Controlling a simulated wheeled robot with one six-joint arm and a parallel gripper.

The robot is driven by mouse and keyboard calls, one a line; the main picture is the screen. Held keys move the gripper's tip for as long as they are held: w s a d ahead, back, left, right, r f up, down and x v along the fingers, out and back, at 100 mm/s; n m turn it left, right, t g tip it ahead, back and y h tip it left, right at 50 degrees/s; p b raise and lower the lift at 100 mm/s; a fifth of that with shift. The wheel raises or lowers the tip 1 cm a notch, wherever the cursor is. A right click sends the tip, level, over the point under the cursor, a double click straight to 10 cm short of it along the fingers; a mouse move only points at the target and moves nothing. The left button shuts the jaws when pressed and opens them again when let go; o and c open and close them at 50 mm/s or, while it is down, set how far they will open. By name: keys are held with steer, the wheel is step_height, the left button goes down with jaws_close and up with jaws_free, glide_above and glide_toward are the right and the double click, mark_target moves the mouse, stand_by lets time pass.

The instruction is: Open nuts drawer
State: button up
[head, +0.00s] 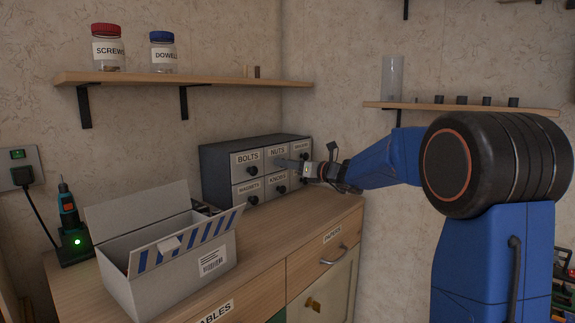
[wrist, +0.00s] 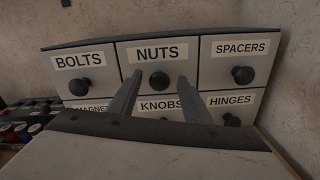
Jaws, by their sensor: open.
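The nuts drawer (wrist: 158,56) is the top middle drawer of a small grey cabinet (head: 222,176); it also shows in the head view (head: 277,153). It looks shut, flush with its neighbours. Its dark round knob (wrist: 159,79) sits below the NUTS label. My gripper (wrist: 158,82) is open, with one finger on each side of the knob in the wrist view. In the head view my gripper (head: 283,163) is at the cabinet front and partly hides the nuts drawer. I cannot tell whether the fingers touch the knob.
The bolts drawer (wrist: 78,62) is on the left and the spacers drawer (wrist: 235,50) on the right, with more drawers below. An open grey box (head: 185,262) stands on the wooden counter (head: 262,233) in front. A shelf (head: 190,79) with jars hangs above.

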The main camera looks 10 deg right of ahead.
steer(key=shift+w+a, duration=0.1)
steer(key=shift+w, duration=0.05)
jaws_close()
steer(key=v, duration=1.1)
jaws_free()
steer(key=v, duration=1.7)
